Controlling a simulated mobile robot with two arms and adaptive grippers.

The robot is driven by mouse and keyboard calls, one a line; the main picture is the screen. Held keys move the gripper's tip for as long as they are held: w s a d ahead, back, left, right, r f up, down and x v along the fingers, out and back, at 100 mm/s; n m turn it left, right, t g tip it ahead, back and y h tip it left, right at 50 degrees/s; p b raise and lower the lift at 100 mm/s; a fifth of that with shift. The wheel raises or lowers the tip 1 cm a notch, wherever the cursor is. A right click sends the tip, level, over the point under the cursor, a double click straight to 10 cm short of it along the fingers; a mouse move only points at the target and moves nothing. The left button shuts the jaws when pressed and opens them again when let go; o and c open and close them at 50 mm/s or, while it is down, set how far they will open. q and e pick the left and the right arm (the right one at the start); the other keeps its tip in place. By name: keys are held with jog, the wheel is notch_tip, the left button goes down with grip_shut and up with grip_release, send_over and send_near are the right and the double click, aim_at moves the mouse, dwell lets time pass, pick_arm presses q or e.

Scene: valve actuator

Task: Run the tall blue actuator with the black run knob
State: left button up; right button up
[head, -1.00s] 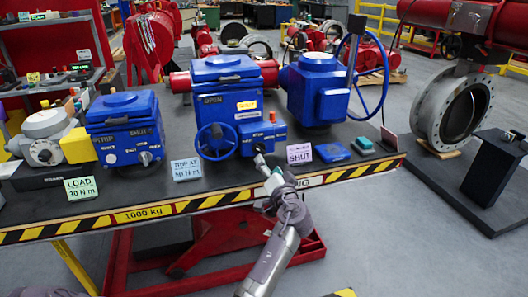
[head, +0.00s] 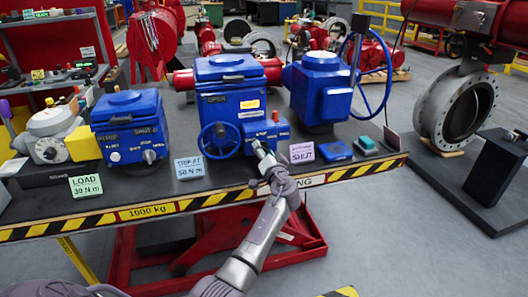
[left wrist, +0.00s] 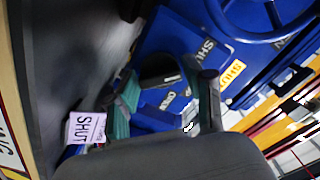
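My right gripper is not in view.
A smaller blue actuator (head: 130,128) stands to the left and another with a large handwheel (head: 318,90) to the right. Cards reading LOAD 30 Nm (head: 86,187), TRIP AT 50 Nm (head: 189,167) and SHUT (head: 302,152) stand near the bench's striped front edge (head: 145,211).

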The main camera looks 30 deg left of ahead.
pick_arm(q)
jog(key=c, duration=0.6)
jog(key=shift+m, duration=0.4)
jog(key=m, duration=0.2)
jog(key=shift+m, duration=0.4)
jog(key=shift+m+p, duration=0.65)
jog(key=shift+m, duration=1.85)
jog(key=shift+f, duration=0.1)
jog(key=o, duration=1.1)
